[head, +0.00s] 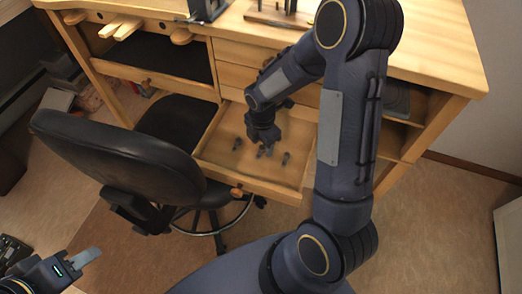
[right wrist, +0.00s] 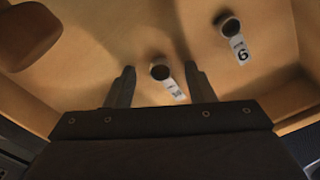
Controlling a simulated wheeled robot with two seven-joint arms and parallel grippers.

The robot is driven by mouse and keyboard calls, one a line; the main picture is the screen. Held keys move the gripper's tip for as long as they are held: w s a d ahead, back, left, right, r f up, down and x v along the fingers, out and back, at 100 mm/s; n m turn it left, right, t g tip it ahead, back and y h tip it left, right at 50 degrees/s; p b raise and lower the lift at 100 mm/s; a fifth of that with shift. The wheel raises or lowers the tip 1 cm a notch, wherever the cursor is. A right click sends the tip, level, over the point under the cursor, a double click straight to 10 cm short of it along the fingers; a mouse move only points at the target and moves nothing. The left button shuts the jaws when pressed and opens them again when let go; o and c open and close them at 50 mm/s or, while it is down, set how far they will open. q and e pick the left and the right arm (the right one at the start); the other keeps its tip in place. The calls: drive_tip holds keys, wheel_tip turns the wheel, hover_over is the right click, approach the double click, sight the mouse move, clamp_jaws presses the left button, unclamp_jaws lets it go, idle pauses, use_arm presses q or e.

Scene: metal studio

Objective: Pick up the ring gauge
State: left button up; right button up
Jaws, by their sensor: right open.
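The right wrist view shows two small dark round-topped pieces with pale tags, which look like ring gauges, on a wooden surface. One ring gauge (right wrist: 160,73) lies between my right fingertips with gaps on both sides; its tag is too blurred to read. The other piece (right wrist: 231,27), tagged 6, is further up and right. My right gripper (head: 265,151) is open and points down into the open drawer (head: 247,183). Small dark pieces also show in the head view left (head: 237,143) and right (head: 286,158) of it. My left gripper (head: 86,258) is far off at lower left; its opening is unclear.
The drawer's low walls surround my right gripper. A black chair (head: 115,150) stands close to the drawer's left. The wooden workbench (head: 430,62) rises behind, with tools on top and wooden pegs at its left edge. Floor is clear at right.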

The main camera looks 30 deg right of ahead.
drive_tip(key=shift+f, duration=0.15)
drive_tip(key=c, duration=1)
drive_tip(key=shift+c, duration=0.2)
